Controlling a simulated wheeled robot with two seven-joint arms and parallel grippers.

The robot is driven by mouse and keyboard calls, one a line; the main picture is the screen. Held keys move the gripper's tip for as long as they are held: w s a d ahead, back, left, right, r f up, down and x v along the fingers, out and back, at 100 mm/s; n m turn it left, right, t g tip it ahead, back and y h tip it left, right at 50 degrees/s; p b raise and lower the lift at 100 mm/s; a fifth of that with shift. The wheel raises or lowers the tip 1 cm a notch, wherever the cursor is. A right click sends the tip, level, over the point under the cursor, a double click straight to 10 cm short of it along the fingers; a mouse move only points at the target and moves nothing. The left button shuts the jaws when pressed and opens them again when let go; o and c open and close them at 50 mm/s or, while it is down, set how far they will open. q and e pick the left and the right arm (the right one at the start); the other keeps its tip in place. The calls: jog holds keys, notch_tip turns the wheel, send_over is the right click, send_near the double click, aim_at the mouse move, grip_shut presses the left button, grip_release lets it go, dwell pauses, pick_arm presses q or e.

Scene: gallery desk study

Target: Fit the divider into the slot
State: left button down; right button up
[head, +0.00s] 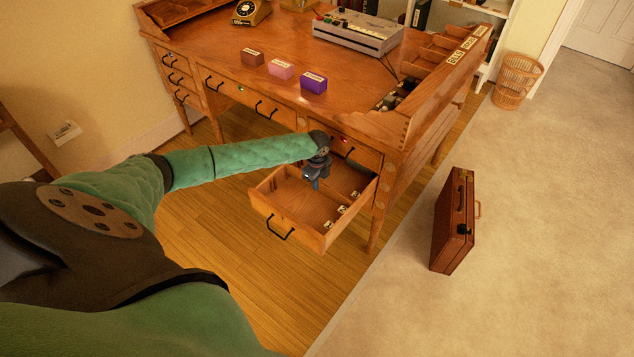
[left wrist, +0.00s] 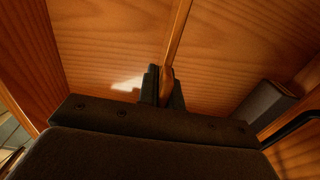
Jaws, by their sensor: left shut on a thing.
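The divider (left wrist: 178,40) is a thin wooden strip in the left wrist view, running from the top edge down between the fingers. My left gripper (left wrist: 165,88) is shut on its near end. In the head view my left gripper (head: 316,184) points down inside the open desk drawer (head: 287,222). The divider cannot be made out clearly there, and the gripper covers part of the drawer. The slot is not clearly visible, so I cannot tell whether the divider is seated. My right gripper is not in view.
Small white labels (head: 343,209) line the drawer's right side. Three labelled boxes, brown (head: 252,58), pink (head: 281,70) and purple (head: 314,83), stand on the desk (head: 215,45). A brown briefcase (head: 453,222) stands on the carpet at right. A grey block (left wrist: 264,106) is right of the gripper.

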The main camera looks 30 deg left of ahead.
pick_arm(q)
jog(key=shift+f+b, duration=0.65)
jog(key=shift+f, duration=1.05)
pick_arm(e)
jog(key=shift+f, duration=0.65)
pick_arm(q)
jog(key=c, duration=1.5)
grip_release()
